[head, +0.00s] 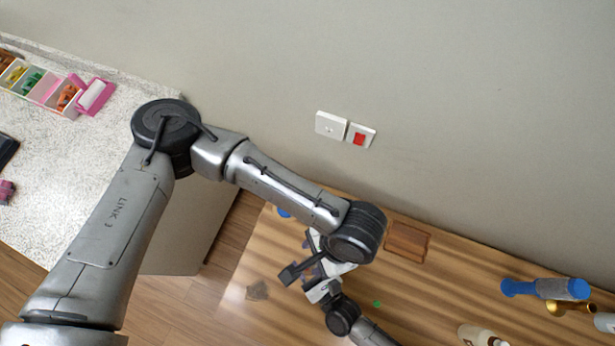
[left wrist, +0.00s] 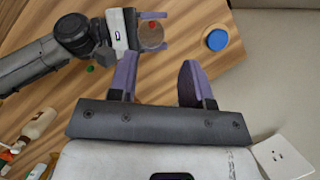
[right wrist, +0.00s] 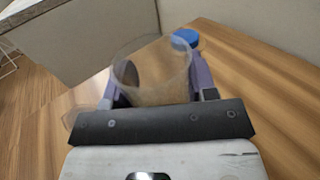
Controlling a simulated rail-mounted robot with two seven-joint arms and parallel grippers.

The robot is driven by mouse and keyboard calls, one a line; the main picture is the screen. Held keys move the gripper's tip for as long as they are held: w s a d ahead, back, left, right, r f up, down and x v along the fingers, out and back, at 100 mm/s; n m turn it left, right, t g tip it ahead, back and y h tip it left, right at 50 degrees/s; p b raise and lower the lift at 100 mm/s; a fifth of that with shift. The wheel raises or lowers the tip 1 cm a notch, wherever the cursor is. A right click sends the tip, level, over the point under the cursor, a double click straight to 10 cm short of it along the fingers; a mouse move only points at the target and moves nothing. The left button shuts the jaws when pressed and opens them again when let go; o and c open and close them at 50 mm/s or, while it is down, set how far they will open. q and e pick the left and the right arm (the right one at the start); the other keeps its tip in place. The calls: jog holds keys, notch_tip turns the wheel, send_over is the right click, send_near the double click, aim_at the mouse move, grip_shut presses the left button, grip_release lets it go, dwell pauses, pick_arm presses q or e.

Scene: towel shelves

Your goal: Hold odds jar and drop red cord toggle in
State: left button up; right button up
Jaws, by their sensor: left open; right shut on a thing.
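The clear odds jar (right wrist: 152,80) is between the fingers of my right gripper (right wrist: 155,92), which is shut on it. Its open mouth faces up in the right wrist view. The jar also shows in the left wrist view (left wrist: 152,41), with a small red spot, likely the red cord toggle (left wrist: 153,25), within its outline; whether it is inside or above the jar I cannot tell. My left gripper (left wrist: 158,72) is open, with nothing between its purple fingers, close to the jar. In the head view my arms hide the jar.
A blue round lid (left wrist: 217,40) lies on the wooden table (head: 470,270). A speckled counter (head: 60,200) holds a coloured tray (head: 45,92).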

pick_arm(q)
jog(key=shift+v, duration=2.15)
pick_arm(e)
jog(key=o, duration=1)
jog(key=shift+s, duration=0.1)
